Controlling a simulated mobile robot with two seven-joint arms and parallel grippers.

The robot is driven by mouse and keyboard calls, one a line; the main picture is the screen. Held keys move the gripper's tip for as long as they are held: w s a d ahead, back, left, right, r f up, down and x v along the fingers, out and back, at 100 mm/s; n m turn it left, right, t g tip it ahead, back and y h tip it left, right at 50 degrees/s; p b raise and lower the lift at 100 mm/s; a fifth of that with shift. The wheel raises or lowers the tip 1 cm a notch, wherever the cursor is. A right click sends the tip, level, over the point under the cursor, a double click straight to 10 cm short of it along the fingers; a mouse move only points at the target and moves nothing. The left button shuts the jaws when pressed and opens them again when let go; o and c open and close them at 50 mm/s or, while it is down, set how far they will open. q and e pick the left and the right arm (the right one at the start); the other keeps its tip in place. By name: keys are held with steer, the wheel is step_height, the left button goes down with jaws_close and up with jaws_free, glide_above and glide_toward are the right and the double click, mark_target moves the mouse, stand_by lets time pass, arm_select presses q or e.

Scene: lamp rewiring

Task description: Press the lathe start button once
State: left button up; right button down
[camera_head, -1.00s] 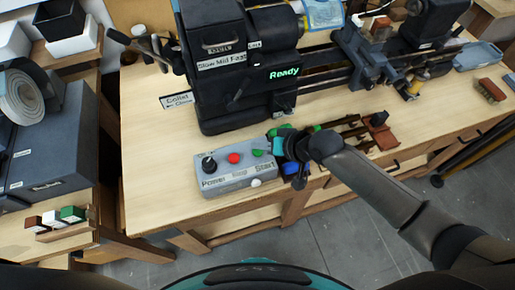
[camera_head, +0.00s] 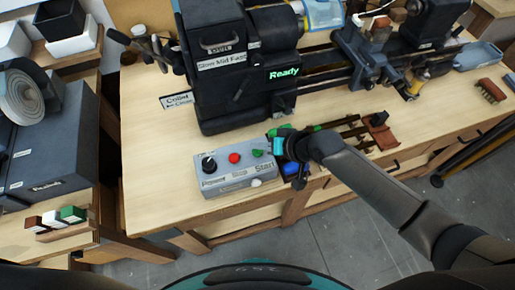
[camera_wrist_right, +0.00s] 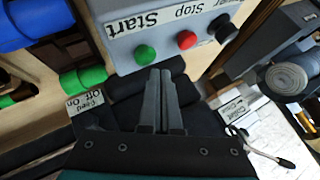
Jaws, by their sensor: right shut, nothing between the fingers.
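The lathe control box (camera_head: 226,180) is a grey box on the bench front, with a black knob, a red button and the green start button (camera_head: 257,153) at its right end, above the label "Start". The start button also shows in the wrist view (camera_wrist_right: 145,54). My right gripper (camera_head: 277,146) is at the box's right end, beside the button. In the wrist view its closed fingers (camera_wrist_right: 158,72) point toward the button, with tips just short of it in the picture. Contact cannot be told. My left gripper is not in view.
The dark lathe (camera_head: 220,95) stands behind the box, its display (camera_head: 284,73) reading green "Ready". Tools with green and blue parts (camera_head: 292,168) lie close right of the box. A grey cabinet (camera_head: 45,135) stands at the left. Bare bench lies left of the box.

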steer(key=shift+f, duration=0.15)
steer(key=shift+f, duration=0.3)
